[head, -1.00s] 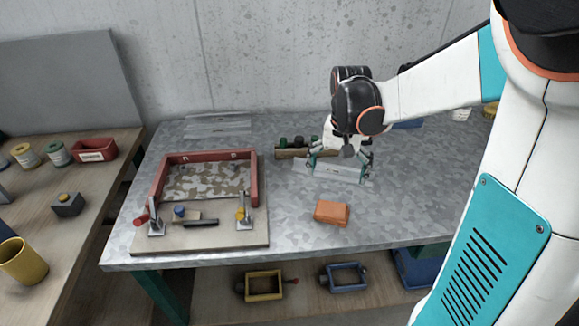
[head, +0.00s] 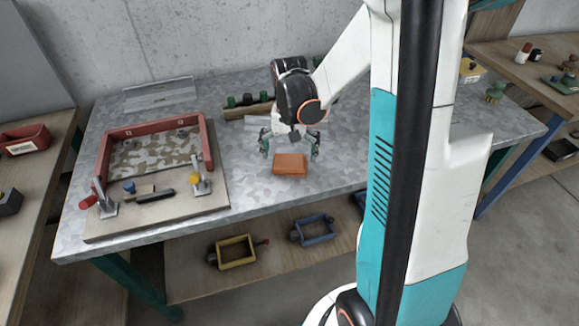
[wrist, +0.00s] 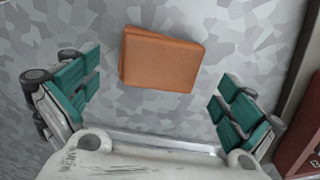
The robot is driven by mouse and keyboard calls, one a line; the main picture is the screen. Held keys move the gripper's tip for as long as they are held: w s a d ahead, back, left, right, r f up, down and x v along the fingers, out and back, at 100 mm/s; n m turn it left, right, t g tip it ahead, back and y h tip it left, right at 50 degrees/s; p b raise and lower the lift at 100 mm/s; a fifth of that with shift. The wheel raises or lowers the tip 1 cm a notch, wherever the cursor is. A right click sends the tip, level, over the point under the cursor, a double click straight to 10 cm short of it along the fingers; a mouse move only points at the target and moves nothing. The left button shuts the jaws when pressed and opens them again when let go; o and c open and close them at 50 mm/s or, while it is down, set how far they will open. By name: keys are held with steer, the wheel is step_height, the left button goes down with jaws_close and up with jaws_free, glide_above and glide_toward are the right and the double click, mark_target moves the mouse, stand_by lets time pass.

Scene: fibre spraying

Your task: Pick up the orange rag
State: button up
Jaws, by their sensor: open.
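The orange rag (head: 289,164) lies folded into a flat rectangle on the grey metal table (head: 262,192), near its front. It shows whole in the wrist view (wrist: 161,59), at upper centre. My gripper (head: 290,148) is just behind and above the rag in the head view. Its teal fingers stand wide apart. In the wrist view my gripper (wrist: 157,88) is open and empty, with the rag between and beyond the finger lines, apart from both fingers. The exact height of the fingers over the table is hard to tell.
A red frame mould (head: 101,152) on a board with clamps stands at left. A wooden rack (head: 236,113) with dark green knobs is behind my gripper, near a pale flat sheet (head: 228,124).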

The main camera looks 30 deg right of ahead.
mark_target(290, 160)
step_height(290, 160, down, 4)
steer(key=shift+r+b, duration=0.2)
steer(key=shift+b, duration=0.4)
steer(key=shift+r, duration=0.1)
steer(key=c, duration=1.1)
step_height(290, 160, up, 20)
steer(key=p, duration=0.7)
steer(key=shift+o, duration=1.1)
steer(key=shift+c, duration=0.2)
